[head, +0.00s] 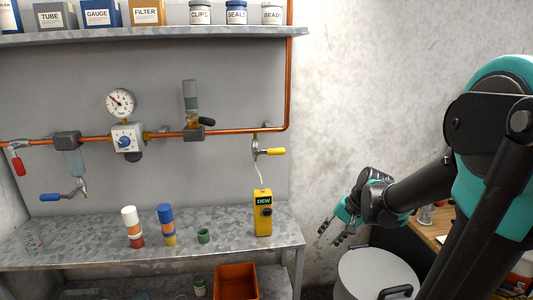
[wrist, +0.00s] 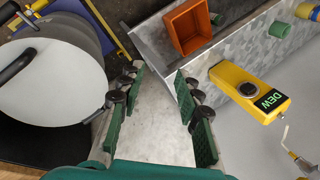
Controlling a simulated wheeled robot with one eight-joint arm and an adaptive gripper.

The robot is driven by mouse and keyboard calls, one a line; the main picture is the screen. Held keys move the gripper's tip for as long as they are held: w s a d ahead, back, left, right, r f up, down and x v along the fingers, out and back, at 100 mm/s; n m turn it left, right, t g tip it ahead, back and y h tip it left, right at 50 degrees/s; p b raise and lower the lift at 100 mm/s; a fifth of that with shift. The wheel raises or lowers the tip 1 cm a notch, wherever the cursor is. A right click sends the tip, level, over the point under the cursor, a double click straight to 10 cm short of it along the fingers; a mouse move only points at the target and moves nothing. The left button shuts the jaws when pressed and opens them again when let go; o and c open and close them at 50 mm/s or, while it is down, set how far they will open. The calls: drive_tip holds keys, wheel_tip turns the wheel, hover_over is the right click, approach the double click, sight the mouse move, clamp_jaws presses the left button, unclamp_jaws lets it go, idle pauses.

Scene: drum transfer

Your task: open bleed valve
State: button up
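A small valve with a yellow lever (head: 274,151) hangs from the copper pipe at right, its lever level and pointing right. A thin pale hose runs from it to the yellow DEW meter (head: 263,214) on the bench. A blue-handled valve (head: 50,197) sits under the filter bowl at left, and a red-handled valve (head: 17,164) is at far left. No label shows which is the bleed valve. My gripper (head: 331,233) is right of the bench, apart from all valves. In the wrist view its green-padded fingers (wrist: 158,98) are spread and empty.
The metal bench (head: 100,253) holds colored cylinders and a green ring (head: 204,235). An orange bin (head: 236,281) stands below. A pale lidded drum (head: 375,274) is beside my gripper. A shelf (head: 150,36) with boxes and jars overhangs the pipe.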

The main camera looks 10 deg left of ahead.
drive_tip(key=w+a+r+m+g+y, duration=0.25)
drive_tip(key=w+a+r, duration=0.2)
drive_tip(key=w, duration=0.45)
drive_tip(key=w+a+r+m+g+y, duration=0.1)
drive_tip(key=w+a+r+m+y, duration=0.25)
drive_tip(key=w+r, duration=0.4)
drive_tip(key=m+g+y, duration=0.2)
drive_tip(key=g+y, duration=0.2)
drive_tip(key=y, duration=0.3)
approach(268, 151)
drive_tip(key=x, duration=0.7)
drive_tip(key=w+x, duration=0.1)
drive_tip(key=x, duration=0.2)
drive_tip(key=shift+s+a+f, duration=0.1)
drive_tip(key=shift+a+f, duration=0.2)
drive_tip(key=shift+a, duration=0.05)
clamp_jaws()
